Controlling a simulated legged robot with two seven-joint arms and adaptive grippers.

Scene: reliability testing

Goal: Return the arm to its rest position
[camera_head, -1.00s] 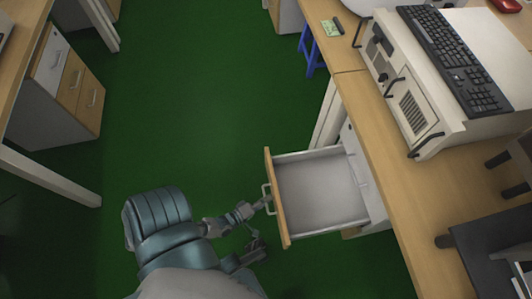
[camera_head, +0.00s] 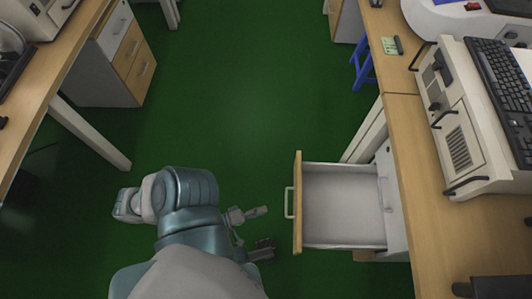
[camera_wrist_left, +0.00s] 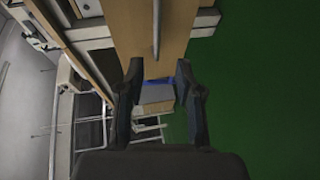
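My left gripper (camera_head: 268,228) is left of the open drawer (camera_head: 343,205) in the head view, over the green floor. Its two fingers are spread apart with nothing between them, and a gap separates them from the drawer handle (camera_head: 289,203). In the left wrist view the open fingers (camera_wrist_left: 160,68) point towards the wooden drawer front (camera_wrist_left: 140,30), with its handle (camera_wrist_left: 156,30) ahead of them. My left arm (camera_head: 190,200) is bent low at the bottom of the head view. My right gripper is not in view.
The drawer stands out from a wooden desk (camera_head: 425,235) on the right. A beige device (camera_head: 460,130) and a black keyboard (camera_head: 505,100) are on that desk. Another desk (camera_head: 60,75) with a drawer cabinet (camera_head: 125,60) stands at left. Green floor (camera_head: 240,100) between them is clear.

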